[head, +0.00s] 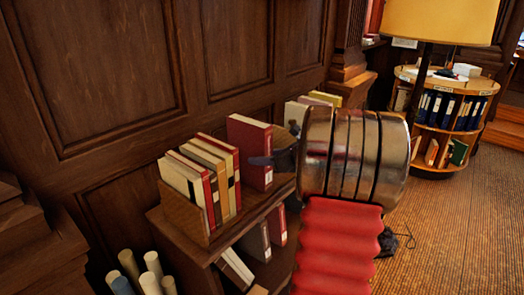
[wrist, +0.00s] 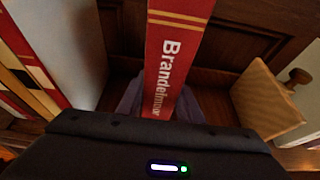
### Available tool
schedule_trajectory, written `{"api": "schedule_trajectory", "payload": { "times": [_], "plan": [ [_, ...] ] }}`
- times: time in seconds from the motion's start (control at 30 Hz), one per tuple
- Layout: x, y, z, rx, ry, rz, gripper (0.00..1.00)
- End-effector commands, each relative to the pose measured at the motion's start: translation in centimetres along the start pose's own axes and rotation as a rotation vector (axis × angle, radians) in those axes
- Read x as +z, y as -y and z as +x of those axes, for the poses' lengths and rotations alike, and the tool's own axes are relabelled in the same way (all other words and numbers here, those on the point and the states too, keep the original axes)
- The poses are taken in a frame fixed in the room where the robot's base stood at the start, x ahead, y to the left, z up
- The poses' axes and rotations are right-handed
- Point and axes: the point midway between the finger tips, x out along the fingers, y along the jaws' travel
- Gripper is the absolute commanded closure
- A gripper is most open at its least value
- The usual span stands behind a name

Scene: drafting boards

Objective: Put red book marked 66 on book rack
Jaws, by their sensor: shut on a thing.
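A red book (head: 250,145) stands upright over the top shelf of the wooden book rack (head: 184,214), in the gap between two groups of books. My gripper (head: 271,161) is shut on it from the right in the head view. I cannot read a number 66. Whether the book's bottom touches the shelf is hard to tell.
Several cream, red and dark books (head: 205,170) stand to its left; more books (head: 318,100) are behind my arm. A wooden block (wrist: 268,102) is at the right in the wrist view. Rolled papers (head: 150,272) stand front left. A round bookcase (head: 447,110) and lamp (head: 440,20) are back right.

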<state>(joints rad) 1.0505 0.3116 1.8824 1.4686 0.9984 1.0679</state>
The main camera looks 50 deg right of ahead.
Motion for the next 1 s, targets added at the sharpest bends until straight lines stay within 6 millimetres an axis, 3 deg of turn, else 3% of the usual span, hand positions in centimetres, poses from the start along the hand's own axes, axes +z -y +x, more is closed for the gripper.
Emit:
{"api": "schedule_trajectory", "payload": {
  "times": [0.27,0.3,0.53,0.83,1.0],
  "plan": [
    [0.1,0.0,0.0,-0.001,0.004,-0.004,1.00],
    [-0.2,0.0,0.1,0.000,0.000,-0.001,0.65],
    [-0.2,0.0,0.1,0.001,0.000,-0.001,0.49],
    [-0.1,0.0,-0.1,0.000,0.001,-0.002,0.49],
    [-0.1,0.0,-1.3,-0.001,0.002,-0.002,0.49]
  ]
}}
